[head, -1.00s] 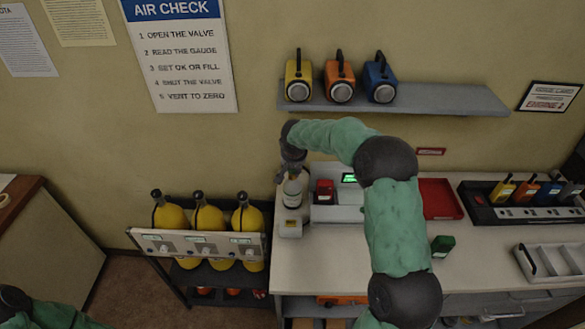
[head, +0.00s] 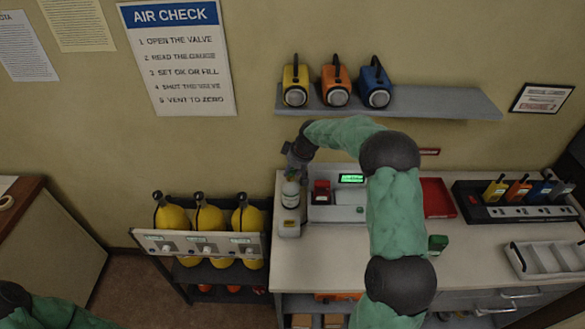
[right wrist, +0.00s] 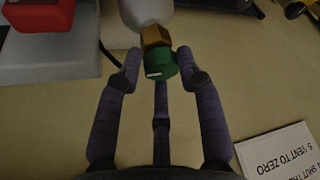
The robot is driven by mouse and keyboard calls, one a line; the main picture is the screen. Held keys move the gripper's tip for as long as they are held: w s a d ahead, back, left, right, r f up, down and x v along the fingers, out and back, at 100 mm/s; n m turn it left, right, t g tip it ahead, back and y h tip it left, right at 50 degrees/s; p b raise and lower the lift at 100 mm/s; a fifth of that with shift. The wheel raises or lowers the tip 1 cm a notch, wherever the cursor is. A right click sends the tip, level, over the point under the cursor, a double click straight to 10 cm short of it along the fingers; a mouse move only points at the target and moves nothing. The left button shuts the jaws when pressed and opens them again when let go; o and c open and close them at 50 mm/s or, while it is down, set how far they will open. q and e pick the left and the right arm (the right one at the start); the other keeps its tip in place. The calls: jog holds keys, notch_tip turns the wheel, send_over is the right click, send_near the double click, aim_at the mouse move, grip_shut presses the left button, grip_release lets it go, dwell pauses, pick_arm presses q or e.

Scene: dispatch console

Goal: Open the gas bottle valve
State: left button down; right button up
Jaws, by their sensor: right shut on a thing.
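The gas bottle (head: 290,194) is a small pale cylinder standing in a grey holder at the bench's left end. In the right wrist view its white body (right wrist: 150,12) shows with a brass neck (right wrist: 154,36) and a green valve knob (right wrist: 160,64) bearing a white mark. My right gripper (head: 293,172) is over the bottle's top; in the wrist view its fingers (right wrist: 160,57) are closed around the green knob. My left gripper is out of view; only part of my left arm shows at the lower left corner.
A grey unit with a green display (head: 351,179) stands right of the bottle, with a red tray (head: 437,198) beyond. A rack (head: 200,243) of yellow cylinders stands left of the bench. A shelf (head: 430,100) with three lamps hangs above. The front middle of the bench (head: 320,255) is clear.

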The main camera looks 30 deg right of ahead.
jog(key=shift+w+r, duration=0.2)
jog(key=shift+r, duration=0.1)
jog(key=o, duration=1.1)
jog(key=shift+a+f, duration=0.15)
jog(key=shift+s, duration=0.1)
jog(key=v, duration=1.2)
